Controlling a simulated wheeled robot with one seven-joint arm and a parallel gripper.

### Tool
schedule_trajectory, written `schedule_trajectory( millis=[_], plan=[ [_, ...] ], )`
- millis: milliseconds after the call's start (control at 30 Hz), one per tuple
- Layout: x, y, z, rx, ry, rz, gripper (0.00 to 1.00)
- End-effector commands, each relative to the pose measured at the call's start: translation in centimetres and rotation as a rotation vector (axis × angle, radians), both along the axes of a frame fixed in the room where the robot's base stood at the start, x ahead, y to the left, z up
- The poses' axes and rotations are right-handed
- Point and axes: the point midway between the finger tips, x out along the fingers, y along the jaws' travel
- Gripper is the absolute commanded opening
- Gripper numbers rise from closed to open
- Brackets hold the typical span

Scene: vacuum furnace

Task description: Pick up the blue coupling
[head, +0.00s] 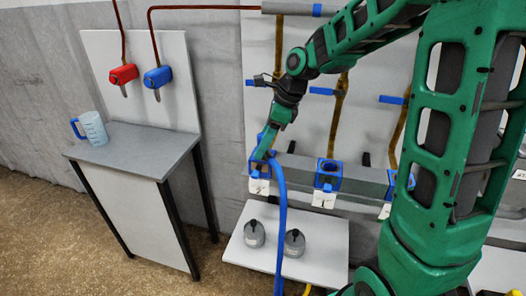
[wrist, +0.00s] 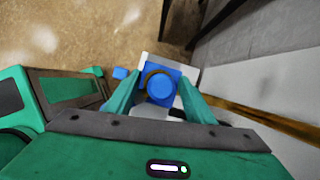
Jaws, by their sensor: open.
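A round blue piece, which I take to be the blue coupling (wrist: 160,87), sits in a dark ring in a square blue holder (wrist: 150,70) in the wrist view. My gripper (wrist: 157,93) is open, with one green finger on each side of it; I cannot tell whether they touch it. In the head view my gripper (head: 262,156) points down at the leftmost blue holder (head: 258,170) on the grey rail and partly hides it. The coupling itself is hard to make out there. A blue hose (head: 281,215) hangs down beside this holder.
Another blue holder (head: 328,175) stands further right on the rail, with brown pipes (head: 337,115) above. A low shelf (head: 310,259) below holds two grey weights. A table (head: 135,147) at left carries a blue-handled jug (head: 93,128), with red and blue valves (head: 157,78) behind.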

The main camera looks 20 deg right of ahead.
Motion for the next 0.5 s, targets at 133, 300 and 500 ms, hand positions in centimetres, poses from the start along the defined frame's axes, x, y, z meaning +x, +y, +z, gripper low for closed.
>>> schedule_trajectory(
  millis=[133, 300, 500],
  plan=[
    [0.00, 0.00, 0.02, 0.000, 0.000, 0.000, 0.30],
    [0.00, -0.01, 0.03, 0.000, 0.000, 0.000, 0.00],
    [0.01, -0.02, 0.06, 0.000, 0.000, 0.000, 0.00]
  ],
)
